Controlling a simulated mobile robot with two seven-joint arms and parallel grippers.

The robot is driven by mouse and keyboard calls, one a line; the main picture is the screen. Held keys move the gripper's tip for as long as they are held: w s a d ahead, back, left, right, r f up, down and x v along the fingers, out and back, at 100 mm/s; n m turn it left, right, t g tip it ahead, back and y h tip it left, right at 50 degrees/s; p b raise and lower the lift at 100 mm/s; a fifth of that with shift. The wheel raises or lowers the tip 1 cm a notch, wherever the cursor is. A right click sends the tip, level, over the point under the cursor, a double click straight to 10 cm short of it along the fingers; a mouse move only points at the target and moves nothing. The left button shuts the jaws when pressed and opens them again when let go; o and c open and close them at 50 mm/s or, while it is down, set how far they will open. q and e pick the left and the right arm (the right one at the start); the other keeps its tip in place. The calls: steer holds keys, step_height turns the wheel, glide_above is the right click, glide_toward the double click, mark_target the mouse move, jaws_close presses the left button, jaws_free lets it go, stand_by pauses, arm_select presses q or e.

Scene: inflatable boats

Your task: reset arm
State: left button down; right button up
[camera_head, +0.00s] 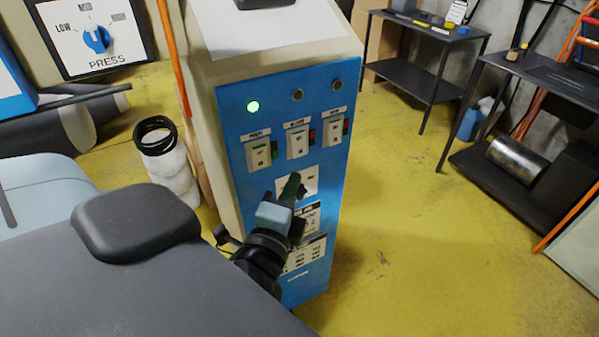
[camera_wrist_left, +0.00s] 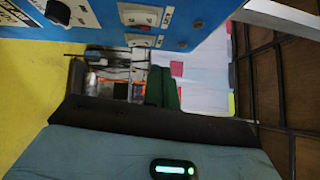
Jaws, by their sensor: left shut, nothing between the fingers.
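My left gripper (camera_head: 291,186) is in front of the blue control panel (camera_head: 235,165) on the cabinet. Its green fingers are shut with nothing between them. It covers part of a white plate (camera_head: 312,178) below the row of switches; whether it touches the plate cannot be told. In the left wrist view the shut green fingers (camera_wrist_left: 162,88) show at the centre, with the blue panel (camera_wrist_left: 105,15) along the top. A dark knob (camera_wrist_left: 58,12) is at the upper left there. My right gripper is not in view.
The panel has a lit green lamp (camera_head: 253,106) and several switch boxes (camera_head: 298,142). Metal tables (camera_head: 425,75) stand at the back right. The yellow floor (camera_head: 400,230) right of the cabinet is clear.

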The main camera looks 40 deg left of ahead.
arm_select(q)
steer(key=shift+s, duration=0.15)
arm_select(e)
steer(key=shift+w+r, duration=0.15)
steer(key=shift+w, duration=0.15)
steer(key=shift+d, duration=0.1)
arm_select(q)
steer(key=s+d+f+n+g+h+p, duration=0.1)
steer(key=s+d+f+n+g+h, duration=0.15)
steer(key=f, duration=0.55)
steer(key=s+d+f+n+g+h+p, duration=0.1)
steer(key=s+d+f+g+h, duration=0.15)
steer(key=f, duration=0.65)
steer(key=s+d+f+n+g+h, duration=0.1)
steer(key=s+f+n+g+h, duration=0.1)
steer(key=s+f+n, duration=0.2)
steer(key=s+d+f+n+g+h+p, duration=0.1)
steer(key=s+f+n, duration=0.4)
steer(key=s+f, duration=0.6)
steer(key=shift+s+d+f+g+h, duration=0.25)
steer(key=shift+d+f+g+h, duration=0.15)
steer(key=shift+h, duration=0.2)
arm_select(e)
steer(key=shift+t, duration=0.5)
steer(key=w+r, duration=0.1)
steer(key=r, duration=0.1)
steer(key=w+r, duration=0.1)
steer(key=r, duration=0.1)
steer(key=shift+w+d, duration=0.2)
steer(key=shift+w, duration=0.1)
